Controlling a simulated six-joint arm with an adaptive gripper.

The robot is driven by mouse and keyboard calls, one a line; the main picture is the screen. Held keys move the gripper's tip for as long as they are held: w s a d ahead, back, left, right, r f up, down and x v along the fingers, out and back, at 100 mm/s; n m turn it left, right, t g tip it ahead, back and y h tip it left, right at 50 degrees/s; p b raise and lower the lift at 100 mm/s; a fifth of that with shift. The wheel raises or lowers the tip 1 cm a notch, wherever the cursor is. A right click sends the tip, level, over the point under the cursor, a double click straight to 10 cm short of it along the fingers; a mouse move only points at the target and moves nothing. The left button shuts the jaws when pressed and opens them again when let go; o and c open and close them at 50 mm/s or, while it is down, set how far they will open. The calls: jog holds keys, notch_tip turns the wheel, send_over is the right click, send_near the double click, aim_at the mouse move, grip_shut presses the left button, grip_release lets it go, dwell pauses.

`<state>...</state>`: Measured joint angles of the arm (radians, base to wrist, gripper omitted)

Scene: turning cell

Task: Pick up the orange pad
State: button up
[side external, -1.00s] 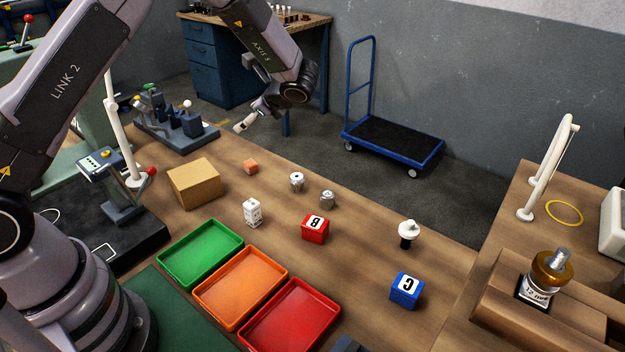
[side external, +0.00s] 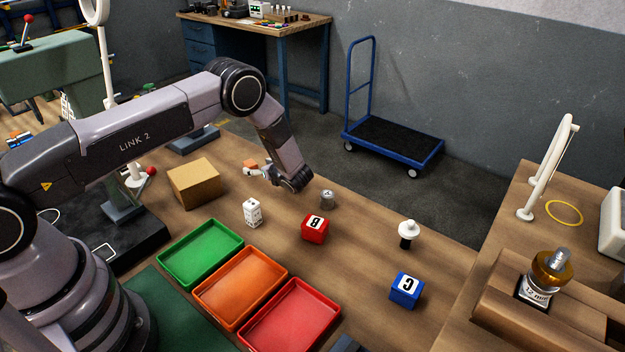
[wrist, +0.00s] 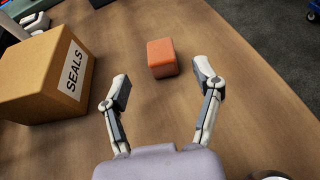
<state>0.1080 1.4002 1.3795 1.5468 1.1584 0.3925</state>
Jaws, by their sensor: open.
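The orange pad (wrist: 162,58) is a small block lying on the wooden table. In the wrist view it sits just beyond and between the two spread fingertips of my gripper (wrist: 160,88), apart from both. In the side view the orange pad (side external: 250,163) shows partly behind my gripper (side external: 258,172), which is low over the table. My gripper is open and empty.
A cardboard box (side external: 194,183) marked SEALS stands close to the left of the pad. A white block (side external: 253,212), a red cube (side external: 315,229) and green (side external: 160,258), orange (side external: 198,296) and red trays lie nearer. Table beyond the pad is clear.

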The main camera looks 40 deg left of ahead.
aim_at(250, 163)
jog(key=shift+x, duration=2.75)
jog(key=c, duration=1)
jog(key=shift+c, duration=0.2)
jog(key=shift+r, duration=0.15)
